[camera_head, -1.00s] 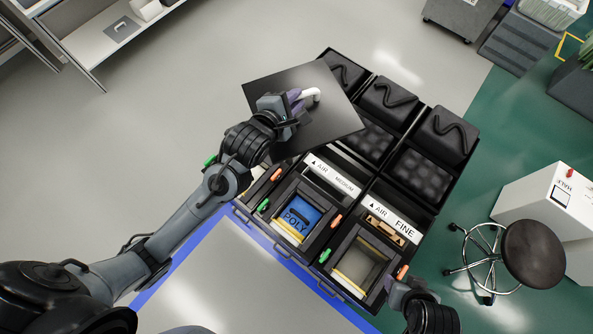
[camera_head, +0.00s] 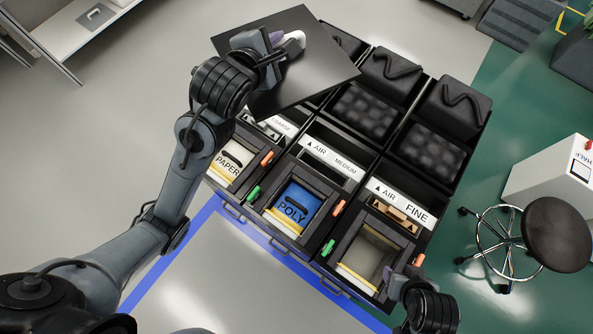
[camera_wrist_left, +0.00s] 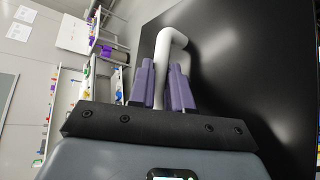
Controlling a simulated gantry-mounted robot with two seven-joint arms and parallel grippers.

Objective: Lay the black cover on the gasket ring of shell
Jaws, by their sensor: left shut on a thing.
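The black cover (camera_head: 322,72) is a flat square plate with a white bar handle (camera_head: 294,40). My left gripper (camera_head: 284,46) is shut on that handle and holds the cover above the far left part of the cabinet row. In the left wrist view, the purple fingers (camera_wrist_left: 165,85) close around the handle, and the cover (camera_wrist_left: 245,70) fills the right side. The row has three framed openings: a PAPER panel (camera_head: 230,164), a blue POLY panel (camera_head: 293,206), and a hollow opening (camera_head: 368,255) under AIR FINE. I cannot tell which is the shell's gasket ring. My right gripper (camera_head: 400,283) is beside the right opening; its fingers are unclear.
Orange clips (camera_head: 339,207) and green clips (camera_head: 328,248) stand beside the openings. Dark padded lids (camera_head: 462,108) are raised at the back. A round stool (camera_head: 545,245) and a white cabinet (camera_head: 560,170) stand to the right. The floor in front is clear.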

